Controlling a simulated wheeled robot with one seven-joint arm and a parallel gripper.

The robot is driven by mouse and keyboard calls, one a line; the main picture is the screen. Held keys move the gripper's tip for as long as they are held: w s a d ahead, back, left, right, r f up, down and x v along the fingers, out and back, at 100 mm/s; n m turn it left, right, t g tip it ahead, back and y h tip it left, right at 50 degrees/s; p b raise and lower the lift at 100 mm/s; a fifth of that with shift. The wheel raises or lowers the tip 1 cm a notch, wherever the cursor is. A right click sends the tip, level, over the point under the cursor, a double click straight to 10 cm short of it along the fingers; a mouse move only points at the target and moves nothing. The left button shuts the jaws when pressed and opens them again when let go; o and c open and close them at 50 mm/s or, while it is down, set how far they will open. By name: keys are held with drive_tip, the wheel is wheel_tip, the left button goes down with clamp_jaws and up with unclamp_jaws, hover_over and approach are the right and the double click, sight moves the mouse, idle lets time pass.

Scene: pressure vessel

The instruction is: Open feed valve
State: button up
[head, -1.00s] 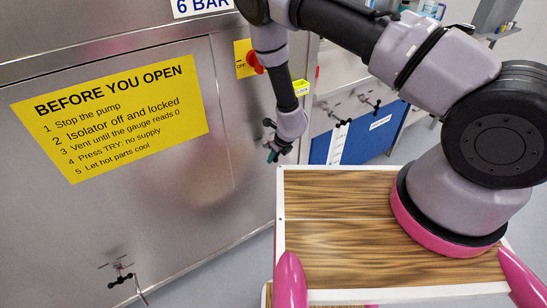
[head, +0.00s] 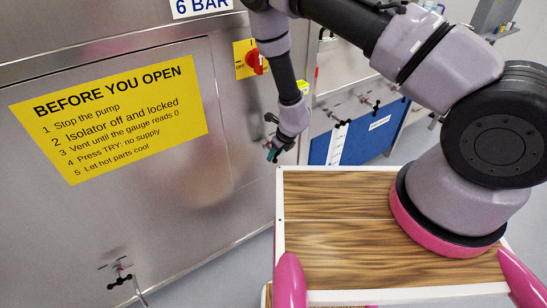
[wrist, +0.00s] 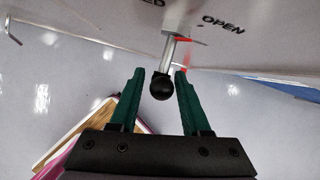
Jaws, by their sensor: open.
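In the wrist view, a lever (wrist: 168,55) with a silver shaft and a round black knob (wrist: 162,88) comes out of a metal panel. The panel carries the word OPEN (wrist: 223,25) to the right of the lever and a cut-off word ending in "ED" to its left. A red mark (wrist: 184,42) shows beside the shaft. My gripper (wrist: 159,76) is open, its green fingers on either side of the knob, with no clear grip on it. In the head view my gripper (head: 271,151) is beside the steel panel; the lever there is mostly hidden or too small to tell.
The steel vessel front (head: 90,220) fills the left, with a yellow notice (head: 110,118) and a red switch (head: 255,63). A small black-handled valve (head: 120,277) is low on it. More valves (head: 368,101) are above a blue panel (head: 370,135) further right.

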drive_tip(key=v, duration=0.7)
drive_tip(key=shift+r, duration=0.2)
drive_tip(key=shift+s, duration=0.1)
